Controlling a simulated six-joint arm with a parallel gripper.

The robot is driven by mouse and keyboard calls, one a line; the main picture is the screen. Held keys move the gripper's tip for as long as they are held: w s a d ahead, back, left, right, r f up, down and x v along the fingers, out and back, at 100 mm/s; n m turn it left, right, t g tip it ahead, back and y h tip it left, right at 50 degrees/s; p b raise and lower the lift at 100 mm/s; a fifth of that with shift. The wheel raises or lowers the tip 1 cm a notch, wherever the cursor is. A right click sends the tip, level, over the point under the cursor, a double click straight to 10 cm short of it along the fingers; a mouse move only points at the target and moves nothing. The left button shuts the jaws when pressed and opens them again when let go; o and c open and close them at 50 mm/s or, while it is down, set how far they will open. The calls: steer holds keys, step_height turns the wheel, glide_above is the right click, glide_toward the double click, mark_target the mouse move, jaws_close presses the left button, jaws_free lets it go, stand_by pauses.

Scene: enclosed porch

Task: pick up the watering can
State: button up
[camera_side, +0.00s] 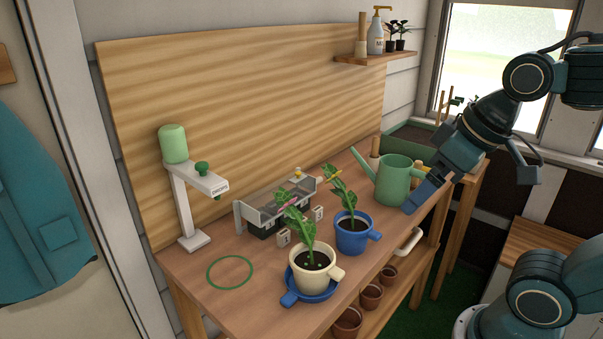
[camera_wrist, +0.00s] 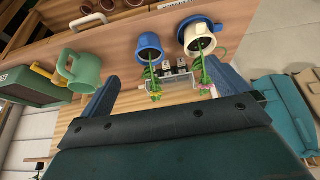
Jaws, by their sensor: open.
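The green watering can (camera_side: 393,181) stands upright toward the right end of the wooden bench, its spout pointing up and left. My gripper (camera_side: 421,196) is just to the right of the can, with its fingers low near the can's handle side. In the wrist view the can (camera_wrist: 83,72) is at the left, outside the left finger. My gripper (camera_wrist: 172,88) is open there, with two blue fingers wide apart and nothing between them close up. In the side view the far finger is partly hidden, and I cannot tell whether anything touches the can.
A blue pot (camera_side: 352,236) and a cream pot (camera_side: 312,272) on a blue saucer (camera_side: 290,298) hold leafy plants. A green dispenser (camera_side: 177,160) stands at the left. A green planter box (camera_side: 408,137) is behind the can. Bench space around a green ring (camera_side: 230,272) is bare.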

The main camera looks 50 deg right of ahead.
steer(key=w+d+r+g, duration=0.1)
steer(key=w+d+r, duration=0.2)
steer(key=w+d, duration=0.3)
steer(key=g, duration=0.4)
glide_above(397, 160)
step_height(397, 160, down, 6)
steer(key=shift+r, duration=0.2)
step_height(397, 160, down, 8)
steer(key=shift+a+f, duration=0.1)
steer(key=shift+f, duration=0.2)
